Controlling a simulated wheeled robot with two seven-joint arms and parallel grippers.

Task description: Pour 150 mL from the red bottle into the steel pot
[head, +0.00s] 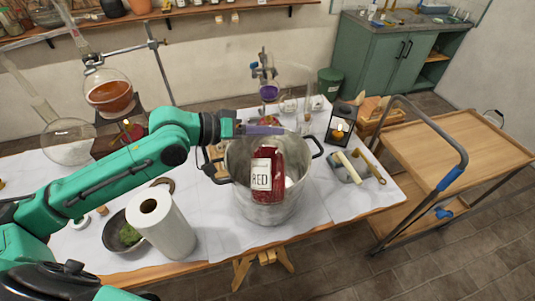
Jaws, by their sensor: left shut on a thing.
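The steel pot (238,195) stands upright on the white-covered table, with dark handles at its sides. The red bottle (291,160), with a pale label reading RED, shows across the pot's mouth and front wall. Its label reads upright. I cannot tell whether its lower end is inside the pot or in front of it. My left gripper (264,131) reaches in from the left above the pot's back rim and is shut on the bottle's upper end. The grip itself is partly hidden. No stream of liquid shows. My right gripper is not in view.
A paper roll (160,222) and a dark bowl (122,232) stand left of the pot. Glass flasks, one with orange liquid (110,92), stand behind my arm. A lantern (340,124) and a pale block (347,165) are to the right. A wooden cart (450,150) stands beyond.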

